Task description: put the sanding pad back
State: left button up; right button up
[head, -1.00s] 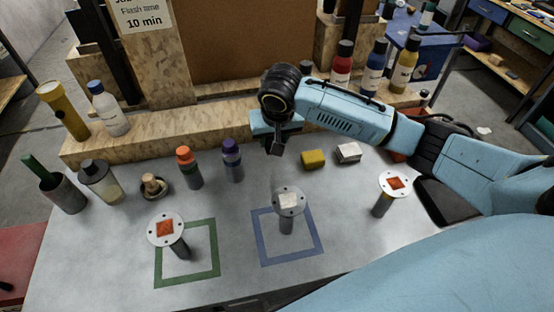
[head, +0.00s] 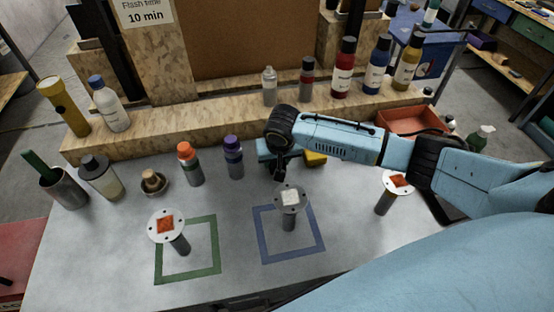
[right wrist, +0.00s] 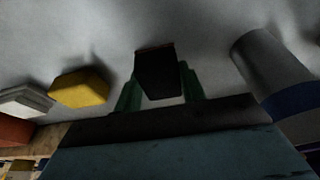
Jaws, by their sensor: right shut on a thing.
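My right gripper (head: 278,172) is low over the table behind the white-topped stand. In the right wrist view its jaws (right wrist: 158,92) are shut on a small dark block, which looks like the sanding pad (right wrist: 156,72). A thin reddish-brown edge shows along its top. In the head view the pad is small and dark at the jaw tips, and I cannot tell whether it touches the table. A yellow block (head: 316,159) lies just right of the gripper, partly behind my arm. A white block (right wrist: 25,100) lies beyond it. My left gripper is not in view.
A purple-capped bottle (head: 233,158) stands close left of the gripper, with an orange-capped bottle (head: 190,164) beyond. Round-topped stands (head: 291,198) are in front, near blue and green taped squares (head: 215,248). A wooden ledge (head: 220,117) runs behind. A red tray (head: 410,121) is at right.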

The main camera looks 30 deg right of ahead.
jog(key=shift+f, duration=0.15)
jog(key=o, duration=0.9)
jog(key=shift+o, duration=0.2)
jog(key=d+p+v, duration=0.1)
jog(key=p+v, duration=0.1)
jog(key=v, duration=1)
jog(key=shift+a, duration=0.55)
jog(key=shift+s, duration=0.1)
